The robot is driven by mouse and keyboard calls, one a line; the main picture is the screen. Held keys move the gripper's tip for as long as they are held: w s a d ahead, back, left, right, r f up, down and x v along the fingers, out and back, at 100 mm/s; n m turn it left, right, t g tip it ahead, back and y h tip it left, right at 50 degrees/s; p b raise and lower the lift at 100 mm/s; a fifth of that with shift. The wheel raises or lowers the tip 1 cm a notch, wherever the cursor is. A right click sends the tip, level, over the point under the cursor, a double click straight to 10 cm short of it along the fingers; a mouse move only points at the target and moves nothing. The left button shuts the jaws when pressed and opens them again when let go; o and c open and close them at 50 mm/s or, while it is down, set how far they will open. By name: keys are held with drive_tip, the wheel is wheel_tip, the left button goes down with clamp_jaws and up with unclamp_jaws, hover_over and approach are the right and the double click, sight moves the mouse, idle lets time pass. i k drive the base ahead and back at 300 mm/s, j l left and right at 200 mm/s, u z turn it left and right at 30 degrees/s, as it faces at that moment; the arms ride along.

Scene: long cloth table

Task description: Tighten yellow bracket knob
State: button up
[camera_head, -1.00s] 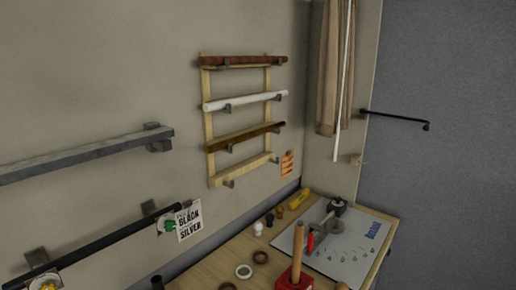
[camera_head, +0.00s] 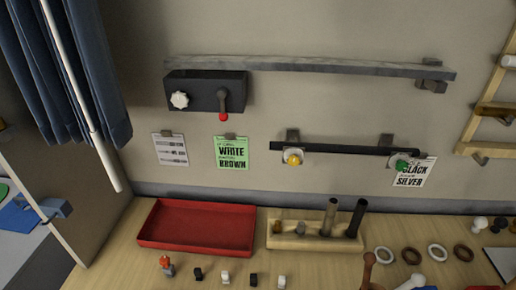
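A black rod (camera_head: 345,149) runs rightward from this bracket to a second bracket with a green knob (camera_head: 401,165). How tight the yellow knob is cannot be seen. My gripper is not in view.
Above is a dark box (camera_head: 205,92) with a white knob and red-tipped lever, under a long grey bar (camera_head: 320,68). Below, the table holds a red tray (camera_head: 196,244), a wooden peg block (camera_head: 315,244) and several small parts. A blue curtain (camera_head: 72,70) hangs left.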

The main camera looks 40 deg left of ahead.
sight(292, 160)
drive_tip(key=u, duration=1.45)
